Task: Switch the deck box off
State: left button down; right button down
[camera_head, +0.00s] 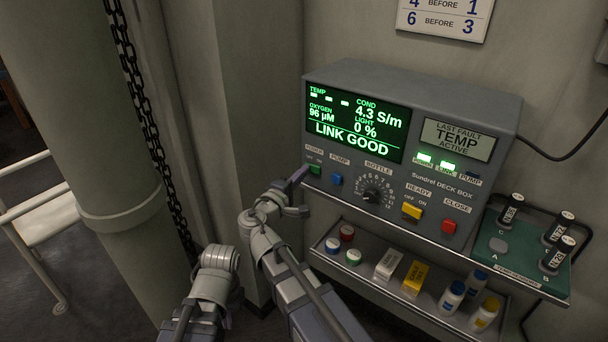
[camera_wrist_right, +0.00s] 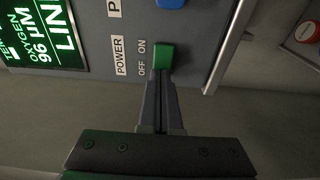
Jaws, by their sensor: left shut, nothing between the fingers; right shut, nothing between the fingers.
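The deck box (camera_head: 469,109) is a grey console on a shelf. Its green screen (camera_head: 356,121) is lit and reads LINK GOOD. The green POWER switch (camera_head: 315,170) is at its lower left. It also shows in the right wrist view (camera_wrist_right: 163,56), beside the OFF and ON labels. My right gripper (camera_head: 302,175) is shut and empty, its fingertips right at the switch's OFF end; I cannot tell whether they touch. The fingers also show in the right wrist view (camera_wrist_right: 160,96). An arm part shows at the lower left, but my left gripper's fingers do not show.
A blue PUMP button (camera_head: 336,179), a bottle dial (camera_head: 374,194), a yellow READY switch (camera_head: 412,211) and a red CLOSE button (camera_head: 449,227) share the panel. A lower tray (camera_head: 377,280) holds caps, boxes and bottles. A chain (camera_head: 150,120) hangs at the left.

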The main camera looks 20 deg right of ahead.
pick_arm(q)
jog(key=shift+s+a, duration=0.15)
pick_arm(e)
jog(key=shift+w+r+m+g+h, duration=0.15)
jog(key=shift+w+m+g+h, duration=0.45)
jog(key=shift+w+g, duration=0.1)
pick_arm(q)
jog(key=shift+r, duration=0.1)
pick_arm(e)
jog(key=shift+w+d, duration=0.1)
